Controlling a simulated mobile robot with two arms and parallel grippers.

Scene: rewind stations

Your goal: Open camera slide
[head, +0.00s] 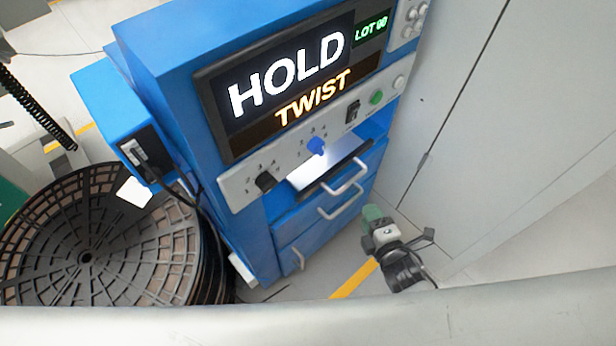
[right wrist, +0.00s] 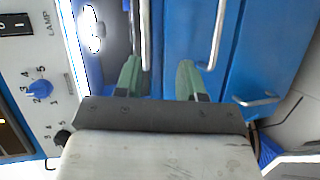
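The blue machine (head: 170,50) has a lit recess below its control panel. A dark slide front (head: 326,181) with a silver bar handle (head: 346,178) sits at that recess; I take it as the camera slide. The handle also shows in the right wrist view (right wrist: 145,35). My right gripper (head: 373,213) is to the right of the handles, apart from them in the head view. In the right wrist view its green fingers (right wrist: 160,75) are spread with nothing gripped; the slide handle's end appears near the left finger. My left gripper is not in view.
A blue drawer with another bar handle (head: 342,205) lies just below the slide. The control panel (head: 235,185) has knobs and a switch. A large black reel (head: 85,257) stands left. A grey cabinet (head: 470,100) stands close on the right, leaving a narrow floor gap.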

